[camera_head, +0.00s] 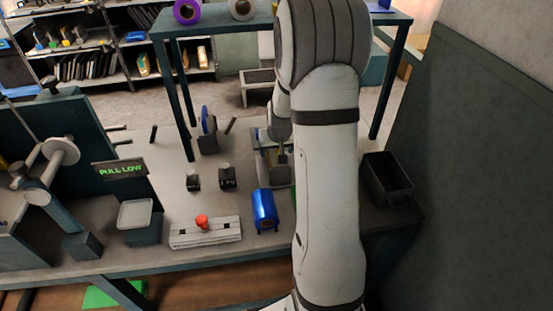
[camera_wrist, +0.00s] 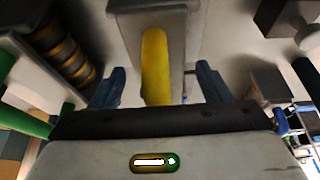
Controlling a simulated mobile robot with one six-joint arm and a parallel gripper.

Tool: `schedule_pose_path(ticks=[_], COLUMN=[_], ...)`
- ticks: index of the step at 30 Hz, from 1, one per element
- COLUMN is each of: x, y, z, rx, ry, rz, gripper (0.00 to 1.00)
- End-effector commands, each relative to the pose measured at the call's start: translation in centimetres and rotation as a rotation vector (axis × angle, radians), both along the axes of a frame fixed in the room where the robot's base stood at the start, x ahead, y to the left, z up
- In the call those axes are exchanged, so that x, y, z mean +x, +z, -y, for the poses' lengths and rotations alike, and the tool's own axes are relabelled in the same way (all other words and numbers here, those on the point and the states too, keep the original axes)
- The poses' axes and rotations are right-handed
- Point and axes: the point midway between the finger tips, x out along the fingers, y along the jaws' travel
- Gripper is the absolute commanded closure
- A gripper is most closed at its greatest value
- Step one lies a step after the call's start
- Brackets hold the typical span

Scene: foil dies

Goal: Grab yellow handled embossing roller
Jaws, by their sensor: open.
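The yellow handle (camera_wrist: 155,62) of the roller shows in the wrist view, lying lengthwise in the middle on top of a grey block or stand (camera_wrist: 183,20). My gripper (camera_wrist: 160,78) is open, with one blue finger on each side of the handle and a visible gap on both sides. I cannot tell how far the handle lies below the fingertips. The rest of the roller is not clearly visible. In the head view my gripper (camera_head: 279,155) is over the workbench, partly hidden by my arm, and the roller cannot be made out there.
A blue foil roll (camera_head: 264,210) stands left of my arm, near a grey plate with a red knob (camera_head: 203,222). A dark bin (camera_head: 387,180) is at the right. In the wrist view a dark and gold roll (camera_wrist: 62,45) and a green bar (camera_wrist: 28,122) lie left.

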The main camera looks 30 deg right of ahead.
Motion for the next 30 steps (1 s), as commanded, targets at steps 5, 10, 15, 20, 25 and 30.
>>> schedule_pose_path(ticks=[5, 10, 15, 20, 25, 30], x=[-0.02, -0.03, -0.05, -0.06, -0.06, -0.05], y=[0.03, 0.05, 0.04, 0.05, 0.05, 0.06], z=[0.03, 0.05, 0.07, 0.08, 0.10, 0.11], rx=[0.000, 0.000, 0.001, 0.001, 0.000, 0.000], ry=[-0.001, -0.001, -0.002, -0.002, -0.002, -0.003], rz=[0.000, 0.000, 0.000, 0.000, 0.000, 0.000], gripper=[0.32, 0.45, 0.59, 0.72, 0.86, 1.00])
